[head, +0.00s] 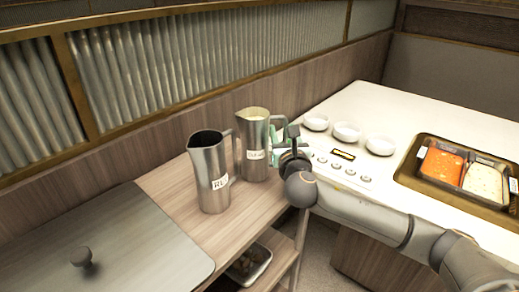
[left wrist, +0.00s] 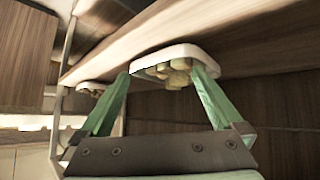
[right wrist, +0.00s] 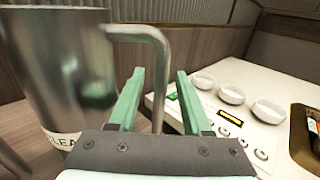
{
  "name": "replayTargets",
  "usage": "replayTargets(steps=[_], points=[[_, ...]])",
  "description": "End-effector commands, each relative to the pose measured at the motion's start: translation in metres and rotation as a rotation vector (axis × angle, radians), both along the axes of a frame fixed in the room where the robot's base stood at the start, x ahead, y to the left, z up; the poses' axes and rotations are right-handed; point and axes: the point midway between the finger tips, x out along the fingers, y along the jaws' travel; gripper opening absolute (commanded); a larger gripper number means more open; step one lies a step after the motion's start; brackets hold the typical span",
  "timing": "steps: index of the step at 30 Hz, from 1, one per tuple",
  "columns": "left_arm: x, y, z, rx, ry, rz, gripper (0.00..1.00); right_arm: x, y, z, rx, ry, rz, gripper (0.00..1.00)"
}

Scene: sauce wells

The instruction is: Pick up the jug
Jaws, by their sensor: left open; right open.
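Two metal jugs stand on the wooden counter. The right jug (head: 252,150), with a white label and pale contents, also shows large and blurred in the right wrist view (right wrist: 62,75), its label starting "CLEA". The left jug (head: 208,172) has a label starting "RE" and a dark inside. My right gripper (head: 276,143) is open at the handle side of the right jug. In the right wrist view, the upright part of that handle (right wrist: 160,85) shows between the open fingers (right wrist: 159,76); contact is not clear. My left gripper (left wrist: 166,70) is open and empty, seen only in the left wrist view.
A white worktop (head: 375,105) to the right bears several white bowls (head: 347,131), a row of knobs and a metal tray (head: 428,180) with orange and pale food. A lidded grey surface (head: 110,240) lies left. Trays (left wrist: 165,54) show near my left gripper.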

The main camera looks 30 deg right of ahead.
Motion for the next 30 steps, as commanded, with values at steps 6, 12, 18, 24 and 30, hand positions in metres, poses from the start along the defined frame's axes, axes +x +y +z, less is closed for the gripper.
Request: replayTargets(steps=[6, 12, 18, 24, 30], points=[[0.0006, 0.0003, 0.0009, 0.001, -0.002, 0.000, 1.00, 0.0001, 0.0003, 0.0000, 0.000, 0.000, 0.001, 0.46], [0.0014, 0.0004, 0.0015, 0.001, -0.003, 0.000, 1.00, -0.0001, 0.0003, -0.0001, 0.000, 0.000, 0.001, 0.23], [0.0039, 0.0001, 0.0030, 0.000, -0.010, 0.000, 1.00, -0.0002, 0.0003, -0.0001, 0.000, 0.000, 0.001, 0.01], [0.0047, -0.0001, 0.0036, 0.000, -0.011, 0.000, 1.00, -0.0002, 0.0003, -0.0002, 0.000, 0.000, 0.001, 0.00], [0.0048, -0.0003, 0.0035, -0.001, -0.011, -0.001, 1.00, -0.0002, 0.0003, -0.0002, 0.000, 0.000, 0.001, 0.00]])
